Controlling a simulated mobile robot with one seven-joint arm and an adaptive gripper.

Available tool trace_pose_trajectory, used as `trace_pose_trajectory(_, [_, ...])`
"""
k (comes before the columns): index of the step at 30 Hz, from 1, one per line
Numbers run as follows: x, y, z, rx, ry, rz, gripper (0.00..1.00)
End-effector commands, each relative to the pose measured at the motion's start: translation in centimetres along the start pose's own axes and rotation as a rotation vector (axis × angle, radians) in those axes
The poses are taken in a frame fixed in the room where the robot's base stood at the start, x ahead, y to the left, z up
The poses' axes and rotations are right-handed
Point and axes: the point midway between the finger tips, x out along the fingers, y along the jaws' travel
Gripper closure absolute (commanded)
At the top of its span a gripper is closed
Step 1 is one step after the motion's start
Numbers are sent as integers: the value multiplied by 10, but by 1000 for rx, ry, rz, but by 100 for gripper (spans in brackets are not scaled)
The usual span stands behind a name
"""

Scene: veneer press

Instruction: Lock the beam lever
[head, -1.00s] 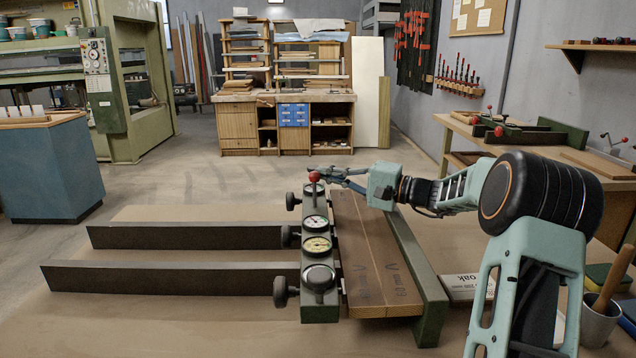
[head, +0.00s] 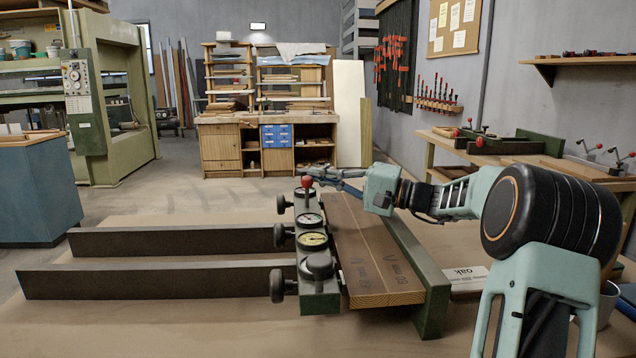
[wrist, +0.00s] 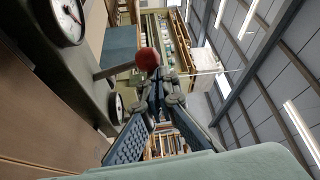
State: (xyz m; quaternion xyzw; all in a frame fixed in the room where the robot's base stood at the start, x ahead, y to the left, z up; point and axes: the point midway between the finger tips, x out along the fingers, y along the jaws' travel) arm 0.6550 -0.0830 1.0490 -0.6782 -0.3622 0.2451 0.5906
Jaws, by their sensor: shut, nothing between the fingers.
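The beam lever has a red ball knob (head: 307,182) on a short stem, standing up from the far part of the dark green beam (head: 320,299). In the wrist view the red knob (wrist: 148,59) is right by my fingertips, on a grey stem running to the beam at the left. My gripper (head: 314,173) is shut and empty, its tips just behind or beside the knob in the head view. In the wrist view my gripper (wrist: 157,80) shows both fingers converging. I cannot tell whether they touch the knob. The beam also carries two dial gauges (head: 312,240).
An oak panel (head: 375,262) lies right of the beam, with a green rail (head: 432,295) along its right side. Two long dark bars (head: 150,282) lie at the left. Black side knobs (head: 277,286) stick out left of the beam. The table between the bars is clear.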

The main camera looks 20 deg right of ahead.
Motion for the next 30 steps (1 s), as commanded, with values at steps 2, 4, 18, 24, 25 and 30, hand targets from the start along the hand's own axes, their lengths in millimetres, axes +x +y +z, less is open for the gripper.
trace_pose_trajectory(2, [-3, 2, 6, 0, 0, 0, 100])
trace_pose_trajectory(4, [-4, 1, 9, -1, -1, 0, 100])
trace_pose_trajectory(18, [-12, 2, 22, 1, -1, -1, 100])
trace_pose_trajectory(24, [-12, 2, 25, 2, -5, 0, 100])
trace_pose_trajectory(25, [-12, 2, 25, 2, -6, 0, 100])
trace_pose_trajectory(30, [-12, 2, 26, 3, -9, 0, 100])
